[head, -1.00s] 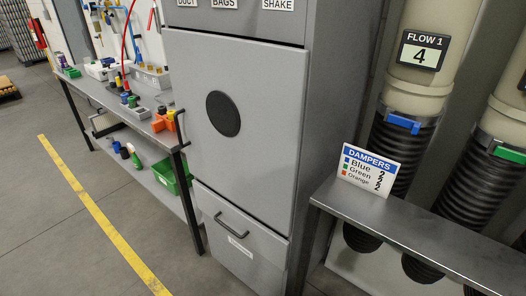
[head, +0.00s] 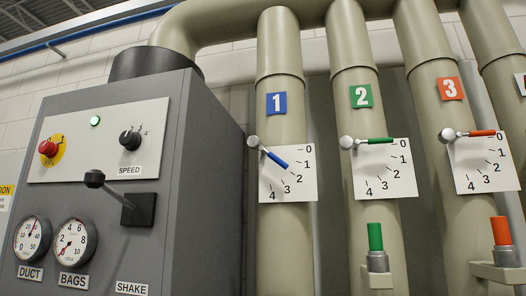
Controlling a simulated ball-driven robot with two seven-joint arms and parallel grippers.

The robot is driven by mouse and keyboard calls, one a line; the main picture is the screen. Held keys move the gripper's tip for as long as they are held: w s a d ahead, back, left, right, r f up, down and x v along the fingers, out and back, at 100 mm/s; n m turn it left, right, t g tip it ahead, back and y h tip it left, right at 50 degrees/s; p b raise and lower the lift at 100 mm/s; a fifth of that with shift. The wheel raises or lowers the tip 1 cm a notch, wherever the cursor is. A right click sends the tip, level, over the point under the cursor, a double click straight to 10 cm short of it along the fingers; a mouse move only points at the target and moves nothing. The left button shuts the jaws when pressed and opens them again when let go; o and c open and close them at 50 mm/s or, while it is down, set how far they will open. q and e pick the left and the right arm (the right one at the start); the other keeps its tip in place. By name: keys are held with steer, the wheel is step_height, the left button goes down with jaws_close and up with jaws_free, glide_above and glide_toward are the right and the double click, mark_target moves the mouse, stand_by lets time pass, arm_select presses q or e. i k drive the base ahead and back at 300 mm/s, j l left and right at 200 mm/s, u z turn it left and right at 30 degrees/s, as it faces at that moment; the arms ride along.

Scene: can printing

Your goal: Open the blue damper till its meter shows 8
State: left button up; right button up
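The blue damper lever (head: 275,157) is on the first pipe, below a blue plate marked 1 (head: 276,103). It has a pale round knob (head: 254,141) at its upper left end. The lever tilts down to the right across a white dial card (head: 288,186) numbered 0 to 4, and its tip points close to 2. The meter for this pipe is not in this view. Neither of my grippers is in view.
The green lever (head: 378,140) and orange lever (head: 482,133) lie near 0 on pipes 2 and 3. At left, a grey cabinet (head: 205,200) carries a red button (head: 47,148), a black lever (head: 95,178) and two gauges. Green (head: 375,237) and orange (head: 501,231) pieces stand on brackets below.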

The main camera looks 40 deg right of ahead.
mark_target(254, 142)
steer(key=z, duration=1.25)
